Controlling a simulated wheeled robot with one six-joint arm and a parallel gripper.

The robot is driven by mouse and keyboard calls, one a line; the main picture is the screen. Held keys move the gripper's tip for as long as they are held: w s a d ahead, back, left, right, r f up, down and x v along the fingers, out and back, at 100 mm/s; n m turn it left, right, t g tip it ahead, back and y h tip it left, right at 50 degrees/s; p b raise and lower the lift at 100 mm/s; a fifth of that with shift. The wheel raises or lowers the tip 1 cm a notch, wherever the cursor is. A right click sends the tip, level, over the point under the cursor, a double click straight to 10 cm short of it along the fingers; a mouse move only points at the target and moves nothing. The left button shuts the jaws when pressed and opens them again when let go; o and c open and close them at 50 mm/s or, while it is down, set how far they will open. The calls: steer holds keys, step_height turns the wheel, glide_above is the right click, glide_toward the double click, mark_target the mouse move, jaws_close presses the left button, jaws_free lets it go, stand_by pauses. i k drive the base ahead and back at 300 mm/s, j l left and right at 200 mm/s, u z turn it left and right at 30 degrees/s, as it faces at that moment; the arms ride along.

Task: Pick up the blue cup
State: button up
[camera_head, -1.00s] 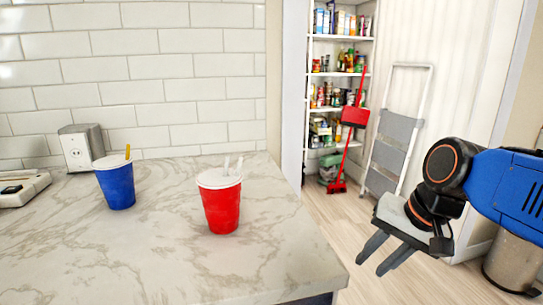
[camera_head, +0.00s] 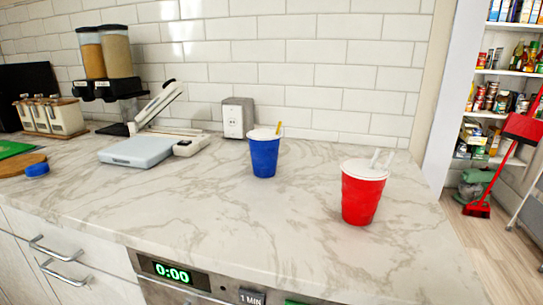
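The blue cup (camera_head: 264,157) stands upright on the pale marble counter (camera_head: 190,195), near the middle of the picture. It has a white lid and an orange-yellow straw. A red cup (camera_head: 361,196) with a white lid and white straws stands to its right and nearer to me. The two cups are apart. My gripper is outside the picture now, so its state does not show.
A light flat appliance (camera_head: 140,152) and a dispenser (camera_head: 107,65) are to the left. The counter in front of the blue cup is clear. Its right end drops to the floor.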

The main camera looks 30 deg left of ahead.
mark_target(264, 144)
steer(key=k+j, duration=0.15)
steer(key=j, duration=0.2)
steer(key=k+j, duration=0.35)
steer(key=j, duration=0.3)
steer(key=k+j, duration=0.15)
steer(key=j, duration=0.15)
steer(key=k+j, duration=0.2)
steer(key=j, duration=0.15)
